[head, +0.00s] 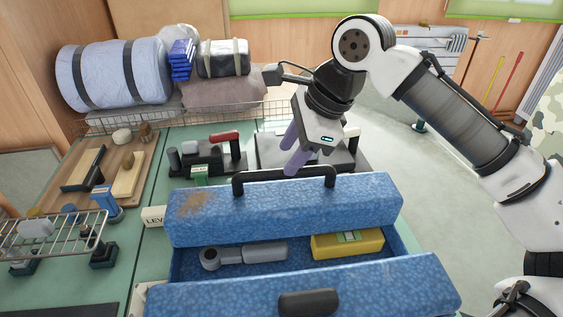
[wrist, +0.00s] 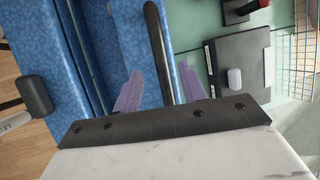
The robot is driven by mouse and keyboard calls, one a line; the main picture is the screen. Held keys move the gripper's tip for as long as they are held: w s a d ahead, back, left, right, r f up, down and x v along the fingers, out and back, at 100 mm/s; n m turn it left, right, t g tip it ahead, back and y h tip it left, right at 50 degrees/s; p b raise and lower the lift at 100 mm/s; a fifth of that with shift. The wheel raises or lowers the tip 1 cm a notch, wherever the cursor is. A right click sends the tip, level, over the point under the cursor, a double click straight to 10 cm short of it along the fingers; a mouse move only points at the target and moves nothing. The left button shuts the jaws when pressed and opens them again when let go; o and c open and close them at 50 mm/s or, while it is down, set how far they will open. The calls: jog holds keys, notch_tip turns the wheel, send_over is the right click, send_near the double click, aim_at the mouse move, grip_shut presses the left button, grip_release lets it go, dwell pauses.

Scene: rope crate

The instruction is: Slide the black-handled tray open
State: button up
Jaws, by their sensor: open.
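A blue speckled tray (head: 350,208) with a brown worn patch lies across the far part of a blue box. Its raised black bar handle (head: 240,177) runs along the far side and also shows in the wrist view (wrist: 159,45). My gripper (head: 294,150) is above the handle in the head view, with its purple fingers pointing down. In the wrist view the fingers (wrist: 160,92) are spread on either side of the bar, with nothing gripped. Whether either finger touches the bar, I cannot tell.
Nearer, an open compartment holds a grey tool (head: 262,251) and a yellow block (head: 346,243). A blue front panel (head: 400,283) has a black knob (head: 308,302). A red-handled device (head: 212,155) and a dark flat case (wrist: 240,75) stand behind. A wire rack (head: 62,238) is left.

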aim_at(279, 170)
jog(key=shift+x, duration=2.35)
grip_shut()
